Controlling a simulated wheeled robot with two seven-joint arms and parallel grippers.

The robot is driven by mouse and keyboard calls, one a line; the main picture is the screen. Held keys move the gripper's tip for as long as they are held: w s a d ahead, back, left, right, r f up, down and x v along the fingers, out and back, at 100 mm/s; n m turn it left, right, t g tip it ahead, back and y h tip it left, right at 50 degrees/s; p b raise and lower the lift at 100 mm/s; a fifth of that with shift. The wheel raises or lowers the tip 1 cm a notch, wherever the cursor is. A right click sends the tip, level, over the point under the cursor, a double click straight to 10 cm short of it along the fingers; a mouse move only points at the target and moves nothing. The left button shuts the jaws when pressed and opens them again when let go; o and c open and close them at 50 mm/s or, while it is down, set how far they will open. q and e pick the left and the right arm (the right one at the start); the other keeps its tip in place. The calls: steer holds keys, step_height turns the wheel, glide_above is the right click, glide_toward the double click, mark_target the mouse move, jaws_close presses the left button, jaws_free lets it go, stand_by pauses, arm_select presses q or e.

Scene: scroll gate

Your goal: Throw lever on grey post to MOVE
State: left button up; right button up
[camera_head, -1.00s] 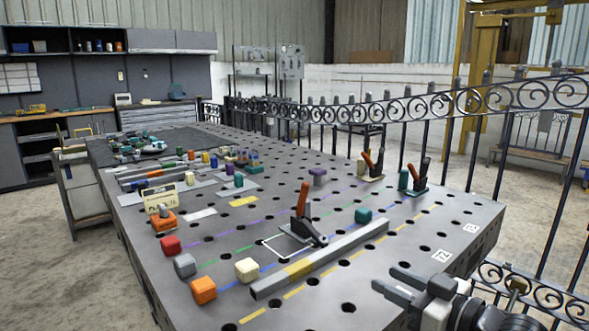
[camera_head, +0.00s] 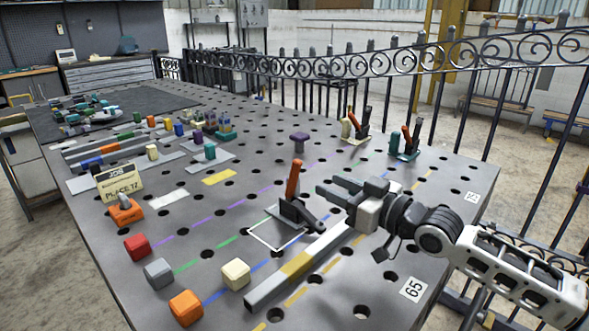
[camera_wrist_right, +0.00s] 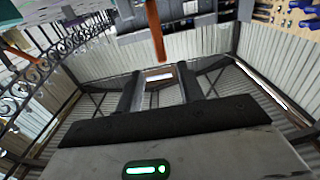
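A toggle clamp with an upright orange lever (camera_head: 293,180) and dark base (camera_head: 297,211) stands mid-table beside a white outlined square. I cannot make out a grey post or a MOVE mark. My right gripper (camera_head: 327,184) is to the right of this lever, fingers apart and pointing left toward it, with a visible gap. In the right wrist view an orange lever (camera_wrist_right: 155,32) shows ahead, roughly in line with the space between the open fingers (camera_wrist_right: 159,72). My left gripper is not in view.
A grey bar with a yellow band (camera_head: 297,263) lies in front of the clamp. Two more orange-handled clamps (camera_head: 361,125) (camera_head: 408,142) stand at the back right. Coloured blocks and a yellow sign (camera_head: 120,184) are at the left. A black scroll fence (camera_head: 440,56) runs behind the table.

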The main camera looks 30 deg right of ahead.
mark_target(299, 171)
steer(key=x, duration=1.1)
steer(key=shift+p, duration=0.3)
jaws_close()
